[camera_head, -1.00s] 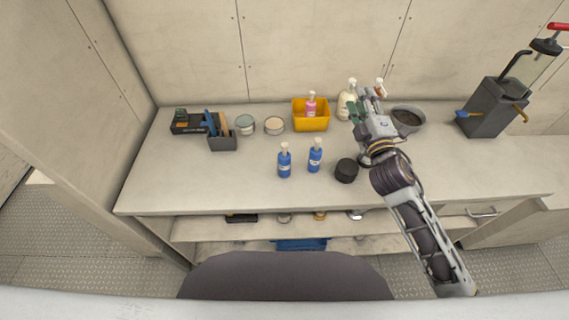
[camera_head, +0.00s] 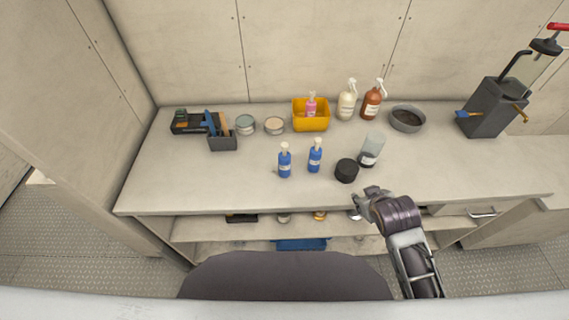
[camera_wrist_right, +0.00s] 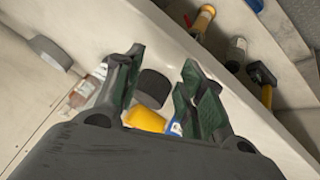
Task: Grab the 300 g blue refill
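Two blue bottles with pale pump tops stand upright on the counter in the head view, a left one (camera_head: 284,164) and a right one (camera_head: 315,160). I cannot read their labels, so I cannot tell which is 300 g. My right gripper (camera_head: 359,199) is at the counter's front edge, right of and nearer than both bottles. In the right wrist view its fingers (camera_wrist_right: 163,62) are spread with nothing gripped. A small part of a blue bottle (camera_wrist_right: 175,128) shows beside the right finger, mostly hidden. My left gripper is not in view.
A black round container (camera_head: 346,170) and a clear bottle (camera_head: 371,150) stand between the right blue bottle and my gripper side. Behind are a yellow bin (camera_head: 311,127), spray bottles (camera_head: 372,99) and a grey bowl (camera_head: 407,119). The counter's front left (camera_head: 190,190) is clear.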

